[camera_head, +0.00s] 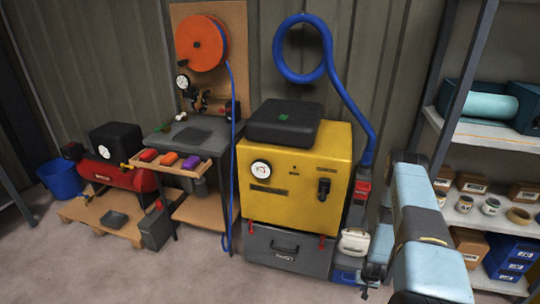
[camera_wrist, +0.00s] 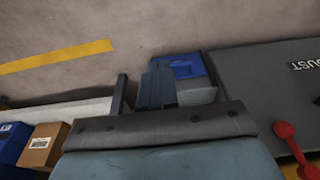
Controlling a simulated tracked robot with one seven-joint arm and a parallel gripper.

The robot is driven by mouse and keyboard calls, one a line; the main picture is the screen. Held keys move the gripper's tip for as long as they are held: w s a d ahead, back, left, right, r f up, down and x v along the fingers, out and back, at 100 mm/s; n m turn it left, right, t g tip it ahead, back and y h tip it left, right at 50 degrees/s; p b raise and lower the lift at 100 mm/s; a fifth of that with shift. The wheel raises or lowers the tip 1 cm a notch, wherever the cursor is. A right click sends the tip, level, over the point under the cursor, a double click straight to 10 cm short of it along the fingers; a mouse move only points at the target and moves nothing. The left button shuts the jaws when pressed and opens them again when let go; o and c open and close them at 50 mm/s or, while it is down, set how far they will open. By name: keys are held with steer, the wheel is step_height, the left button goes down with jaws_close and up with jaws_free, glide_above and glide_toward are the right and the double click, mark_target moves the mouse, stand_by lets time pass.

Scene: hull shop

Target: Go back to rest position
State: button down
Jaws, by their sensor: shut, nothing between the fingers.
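My gripper (camera_wrist: 157,84) shows in the wrist view with its dark fingers together and nothing between them. In the head view my light-blue arm reaches down on the right, between the yellow machine and the shelf. There my gripper (camera_head: 372,284) hangs low near the floor, beside a blue-and-grey box (camera_head: 347,270), partly hidden by its own wrist. The same blue box (camera_wrist: 182,65) lies beyond the fingertips in the wrist view. I cannot tell whether the fingers touch it.
The yellow machine (camera_head: 263,208) stands on a grey dust drawer (camera_head: 290,262) with red latches. A shelf (camera_head: 480,133) with boxes and jars is close on the right. A workbench (camera_head: 197,136) and red compressor (camera_head: 120,180) stand left. The front floor (camera_head: 120,275) is clear.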

steer(key=w+r, duration=0.4)
steer(key=r, duration=0.5)
steer(key=w+r, duration=0.4)
steer(key=r, duration=0.6)
steer(key=w+r, duration=0.4)
steer(key=r, duration=0.5)
steer(key=s+a+r+n+t, duration=0.1)
steer(key=a+r, duration=0.2)
steer(key=r, duration=1)
steer(key=s+a+r, duration=0.1)
steer(key=a+r, duration=0.2)
steer(key=r, duration=1)
steer(key=s+a+r+n+t, duration=0.1)
steer(key=s+a+r, duration=0.3)
steer(key=s+r, duration=0.5)
steer(key=s+a+r+t, duration=0.1)
steer(key=s+a+r, duration=0.3)
steer(key=r, duration=0.8)
steer(key=s+a+r, duration=0.2)
steer(key=s+r, duration=0.2)
steer(key=s, duration=0.7)
steer(key=s+a+r+n, duration=0.1)
steer(key=s+r, duration=0.3)
steer(key=s, duration=0.7)
steer(key=shift+s+a+r+y, duration=0.2)
steer(key=shift+s+a+y, duration=0.15)
steer(key=shift+a, duration=0.3)
